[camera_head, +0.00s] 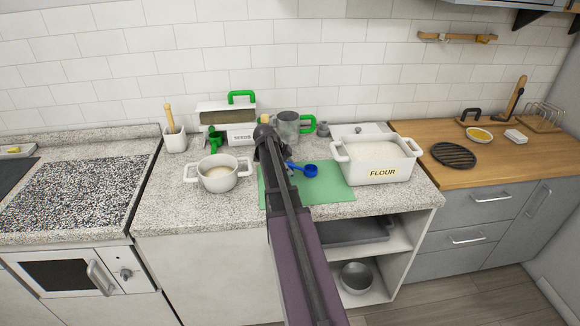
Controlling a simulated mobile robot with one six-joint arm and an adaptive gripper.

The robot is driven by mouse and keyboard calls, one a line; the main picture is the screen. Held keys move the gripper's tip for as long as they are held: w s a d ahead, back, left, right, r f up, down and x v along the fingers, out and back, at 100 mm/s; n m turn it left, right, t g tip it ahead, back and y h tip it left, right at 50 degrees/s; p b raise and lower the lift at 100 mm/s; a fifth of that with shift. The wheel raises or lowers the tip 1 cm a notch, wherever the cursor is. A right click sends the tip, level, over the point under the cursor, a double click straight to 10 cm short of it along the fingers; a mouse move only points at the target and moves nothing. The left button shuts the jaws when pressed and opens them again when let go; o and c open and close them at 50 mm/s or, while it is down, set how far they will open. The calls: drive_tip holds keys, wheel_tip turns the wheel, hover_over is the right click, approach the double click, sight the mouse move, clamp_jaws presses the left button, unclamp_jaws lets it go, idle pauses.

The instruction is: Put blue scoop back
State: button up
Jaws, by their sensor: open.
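The blue scoop (309,170) lies on the green mat (325,190) on the counter, its round bowl to the right and its handle running left toward my arm. My gripper (284,164) is just left of the scoop, near its handle end. It is open, and its fingers are mostly hidden behind my arm, so I cannot tell whether they touch the handle. A white container labelled FLOUR (377,162), filled with pale powder, stands right of the mat.
A white two-handled pot (218,174) stands left of the mat. Behind are a white bin with a green scoop (215,138) and a grey mug with a green handle (288,126). A white lid (355,131) lies behind the flour container. The front-left counter is clear.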

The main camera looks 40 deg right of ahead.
drive_tip(key=shift+p+v, duration=2.75)
drive_tip(key=shift+v, duration=0.4)
drive_tip(key=shift+p+v, duration=2.4)
drive_tip(key=shift+v, duration=0.5)
drive_tip(key=s+a+n+y, duration=0.2)
drive_tip(key=s+a+n, duration=0.2)
drive_tip(key=a+n, duration=0.5)
drive_tip(key=s+a+f+n+t+y, duration=0.1)
drive_tip(key=s+a+n, duration=0.4)
drive_tip(key=a, duration=1.2)
drive_tip(key=s+a+f+n+y, duration=0.1)
drive_tip(key=s+a+n+y, duration=0.2)
drive_tip(key=a+n, duration=1)
drive_tip(key=shift+s+f, duration=0.25)
drive_tip(key=shift+s, duration=0.75)
drive_tip(key=shift+a, duration=0.15)
